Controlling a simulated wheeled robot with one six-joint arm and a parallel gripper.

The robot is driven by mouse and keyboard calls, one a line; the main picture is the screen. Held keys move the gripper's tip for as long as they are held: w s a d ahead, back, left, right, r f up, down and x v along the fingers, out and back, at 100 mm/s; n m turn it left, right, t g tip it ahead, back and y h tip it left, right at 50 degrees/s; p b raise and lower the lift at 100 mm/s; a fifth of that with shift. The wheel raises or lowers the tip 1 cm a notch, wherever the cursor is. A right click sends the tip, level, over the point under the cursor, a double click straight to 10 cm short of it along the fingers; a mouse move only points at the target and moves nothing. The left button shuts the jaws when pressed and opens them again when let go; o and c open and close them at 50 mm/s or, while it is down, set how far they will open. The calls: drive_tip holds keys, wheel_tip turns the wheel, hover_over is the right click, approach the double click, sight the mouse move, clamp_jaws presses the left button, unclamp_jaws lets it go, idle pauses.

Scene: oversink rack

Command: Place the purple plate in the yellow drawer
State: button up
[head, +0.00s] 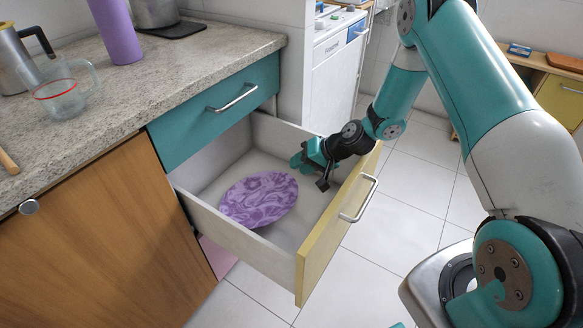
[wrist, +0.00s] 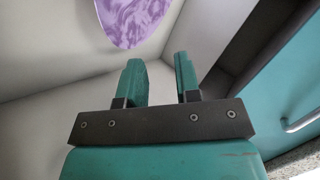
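The purple plate (head: 259,198) has a marbled pattern and lies inside the yellow drawer, toward the left wall in the head view. The yellow drawer (head: 333,236) is pulled open, with pale inner walls and a yellow front. My gripper (head: 304,160) is over the drawer's right part, apart from the plate. In the wrist view my gripper (wrist: 160,80) has its two teal fingers spread with nothing between them. The plate (wrist: 132,20) shows at the top of that view, beyond the fingertips and partly cut off by the frame.
A teal drawer (head: 215,110) above is shut. The stone counter (head: 130,115) holds a glass jug (head: 60,97), a steel kettle (head: 15,62) and a purple cylinder (head: 115,30). A white appliance (head: 335,75) stands behind. Tiled floor (head: 385,250) is clear right of the drawer.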

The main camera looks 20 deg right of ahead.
drive_tip(key=s+a+r+n+g, duration=0.1)
drive_tip(key=s+a+r+n, duration=0.2)
drive_tip(key=r, duration=0.4)
drive_tip(key=s+a+r+n+g, duration=0.1)
drive_tip(key=s+a+r+g, duration=0.15)
drive_tip(key=s+r, duration=0.35)
drive_tip(key=s+a+r+n+g, duration=0.1)
drive_tip(key=s+a+r+n, duration=0.2)
drive_tip(key=r, duration=0.5)
drive_tip(key=s+r+n+h, duration=0.1)
drive_tip(key=s+r, duration=0.1)
drive_tip(key=s, duration=0.4)
drive_tip(key=s+r+n+g+h, duration=0.1)
drive_tip(key=s+r, duration=0.2)
drive_tip(key=s, duration=0.3)
drive_tip(key=s+a+r+n+h, duration=0.1)
drive_tip(key=s+r, duration=0.2)
drive_tip(key=s, duration=0.3)
drive_tip(key=shift+s+r, duration=0.25)
drive_tip(key=shift+s, duration=0.15)
drive_tip(key=shift+a, duration=0.15)
drive_tip(key=shift+c, duration=0.3)
